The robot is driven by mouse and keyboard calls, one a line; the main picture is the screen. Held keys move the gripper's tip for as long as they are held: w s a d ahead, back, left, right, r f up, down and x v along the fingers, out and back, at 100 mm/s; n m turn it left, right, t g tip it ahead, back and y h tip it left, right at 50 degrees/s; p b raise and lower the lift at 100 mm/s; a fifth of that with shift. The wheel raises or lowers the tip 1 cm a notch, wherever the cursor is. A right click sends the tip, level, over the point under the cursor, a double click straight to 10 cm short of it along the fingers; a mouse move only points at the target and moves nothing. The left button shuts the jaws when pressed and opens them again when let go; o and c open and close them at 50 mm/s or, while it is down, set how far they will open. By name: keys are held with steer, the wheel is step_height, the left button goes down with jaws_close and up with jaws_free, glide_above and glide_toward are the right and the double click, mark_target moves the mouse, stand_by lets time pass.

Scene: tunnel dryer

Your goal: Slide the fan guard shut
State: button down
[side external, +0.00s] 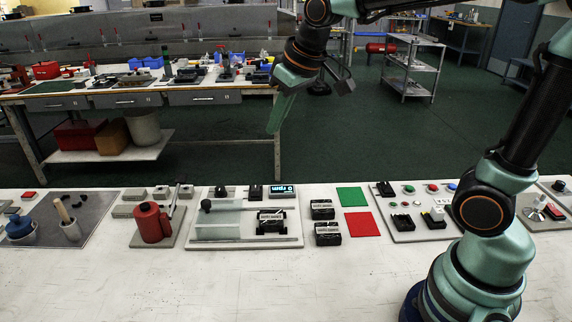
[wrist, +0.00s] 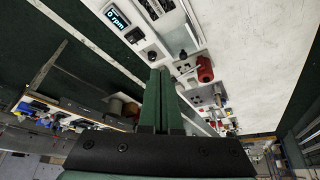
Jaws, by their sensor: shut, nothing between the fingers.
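The fan guard (side external: 218,221) is a pale see-through panel with a black knob (side external: 206,205) at its left end. It lies on the left part of a white rail board (side external: 243,244), between rails. A black-framed block (side external: 271,221) with a printed label sits to its right, uncovered. My gripper (side external: 273,131) is up in the air above and behind the board, fingers pointing down, shut and empty, apart from the guard. In the wrist view its green fingers (wrist: 160,72) are together and hide part of the bench.
A display (side external: 282,190) reading 0 rpm and dark switches stand behind the rails. A red canister (side external: 152,223) is left of the board. Labelled black blocks (side external: 327,233) and green and red squares are to its right. The front bench (side external: 230,285) is clear.

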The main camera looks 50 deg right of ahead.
steer(key=w+a+f+n, duration=0.1)
steer(key=w+a+f, duration=0.25)
steer(key=w, duration=0.25)
steer(key=w+a+f+n+g, duration=0.1)
steer(key=w+a+f, duration=0.25)
steer(key=w, duration=0.25)
steer(key=w+a+f, duration=0.3)
steer(key=w+f, duration=0.1)
steer(key=w, duration=0.2)
steer(key=shift+s+d+f, duration=0.1)
steer(key=shift+s+f, duration=0.1)
steer(key=shift+f, duration=1.35)
steer(key=shift+s+a+f, duration=0.1)
steer(key=shift+s+f, duration=0.1)
steer(key=shift+f, duration=1.3)
steer(key=shift+s+d+f, duration=0.1)
steer(key=shift+s+f, duration=0.1)
steer(key=shift+f, duration=1.35)
steer(key=s+d, duration=0.9)
steer(key=shift+s+d, duration=0.2)
steer(key=shift+s, duration=0.05)
steer(key=shift+f, duration=0.1)
